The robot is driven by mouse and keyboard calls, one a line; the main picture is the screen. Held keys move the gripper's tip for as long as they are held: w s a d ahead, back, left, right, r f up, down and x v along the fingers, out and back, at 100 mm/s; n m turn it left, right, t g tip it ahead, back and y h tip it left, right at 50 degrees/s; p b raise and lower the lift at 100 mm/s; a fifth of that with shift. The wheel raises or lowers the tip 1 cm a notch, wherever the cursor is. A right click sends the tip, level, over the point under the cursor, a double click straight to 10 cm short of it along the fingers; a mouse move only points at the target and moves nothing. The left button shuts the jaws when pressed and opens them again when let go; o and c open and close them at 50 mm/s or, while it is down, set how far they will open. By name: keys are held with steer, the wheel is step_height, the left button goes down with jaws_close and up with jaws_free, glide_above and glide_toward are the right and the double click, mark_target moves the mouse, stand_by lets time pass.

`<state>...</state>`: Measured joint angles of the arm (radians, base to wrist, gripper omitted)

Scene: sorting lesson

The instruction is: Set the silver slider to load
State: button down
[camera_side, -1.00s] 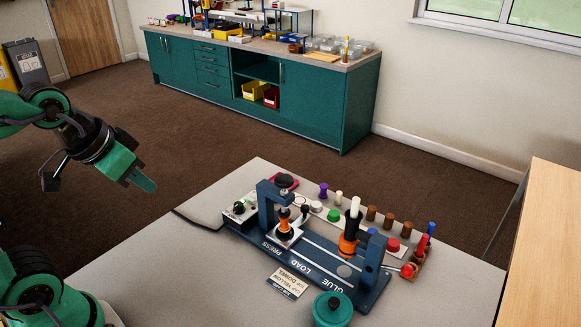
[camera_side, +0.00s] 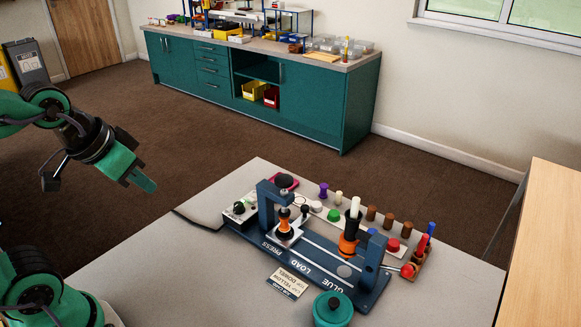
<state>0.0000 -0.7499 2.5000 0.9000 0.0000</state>
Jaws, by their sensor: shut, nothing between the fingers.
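The blue fixture (camera_side: 325,268) lies on the table with the white words PRESS, LOAD and GLUE along its front edge. The silver slider (camera_side: 287,236) is a pale plate on the fixture's rail at the PRESS end, under the blue press arch. An orange and black piece (camera_side: 285,220) stands on it, and a black knob (camera_side: 304,210) rises beside it. My gripper (camera_side: 147,183) is shut and empty, in the air at the left, well away from the fixture.
A black and orange bottle with a white tip (camera_side: 350,228) stands by the GLUE end. Colored pegs and caps (camera_side: 372,213) line the back. A teal lidded pot (camera_side: 332,310) and a printed card (camera_side: 287,282) sit in front.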

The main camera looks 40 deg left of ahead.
steer(key=c, duration=1.3)
jaws_free()
steer(key=shift+r, duration=0.3)
steer(key=shift+o, duration=0.2)
steer(key=r, duration=0.5)
steer(key=shift+w, duration=0.35)
steer(key=w+d+r+m+g, duration=0.25)
steer(key=w+r, duration=0.35)
steer(key=w, duration=0.6)
steer(key=m+g, duration=0.3)
steer(key=m, duration=0.4)
glide_above(305, 207)
step_height(305, 207, down, 7)
steer(key=shift+n, duration=0.25)
step_height(305, 207, down, 26)
steer(key=shift+w+r, duration=0.1)
steer(key=shift+r, duration=0.05)
jaws_close()
